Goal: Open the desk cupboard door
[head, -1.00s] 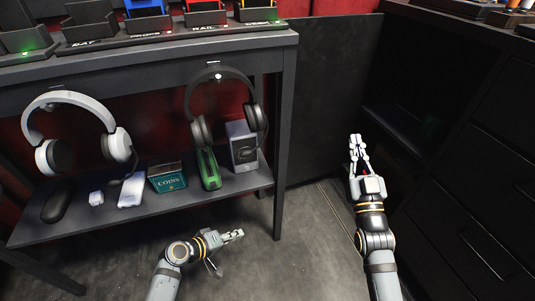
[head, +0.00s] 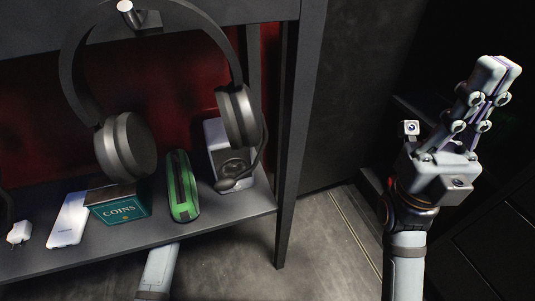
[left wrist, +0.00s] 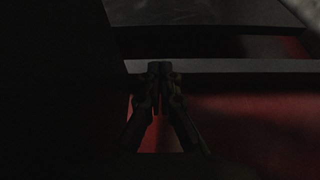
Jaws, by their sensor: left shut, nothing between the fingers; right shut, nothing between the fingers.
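No cupboard door can be made out with certainty. A dark flat panel (head: 350,100) stands behind and right of the desk leg, and I cannot tell whether it is the door. Dark cabinet fronts (head: 500,240) fill the lower right of the head view. My right gripper (head: 498,66) is raised in front of the dark cabinet area, its fingers together and empty, pointing up. I cannot tell whether it touches anything. My left gripper (left wrist: 160,68) shows dimly in the left wrist view, shut and empty, near a grey edge and a red surface. In the head view the shelf hides it.
The desk's shelf (head: 140,245) holds a green case (head: 182,187), a COINS box (head: 120,209), a white phone (head: 68,220) and a grey box (head: 215,147). Bare floor (head: 325,235) lies right of the desk leg (head: 298,140).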

